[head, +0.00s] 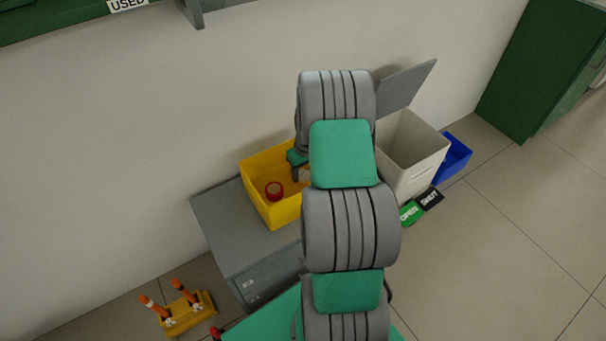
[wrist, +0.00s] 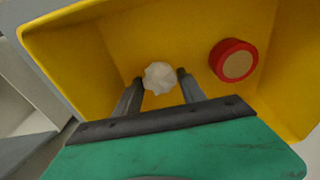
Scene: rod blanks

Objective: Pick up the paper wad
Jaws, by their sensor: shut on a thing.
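The paper wad (wrist: 160,77) is a small white crumpled ball in the wrist view, between the fingertips of my gripper (wrist: 160,84). My gripper is shut on it. Both are inside the yellow bin (wrist: 110,38), whose walls surround them. In the head view my gripper (head: 298,173) reaches into the yellow bin (head: 284,212), and my arm hides the bin's right part. I cannot make out the wad clearly there. How far the wad is above the bin floor is hard to tell.
A red roll of tape (wrist: 233,60) lies in the bin beside the wad; it also shows in the head view (head: 274,190). The bin stands on a grey cabinet (head: 226,218). A pale open-lidded bin (head: 420,165) and a blue bin (head: 455,158) stand to the right.

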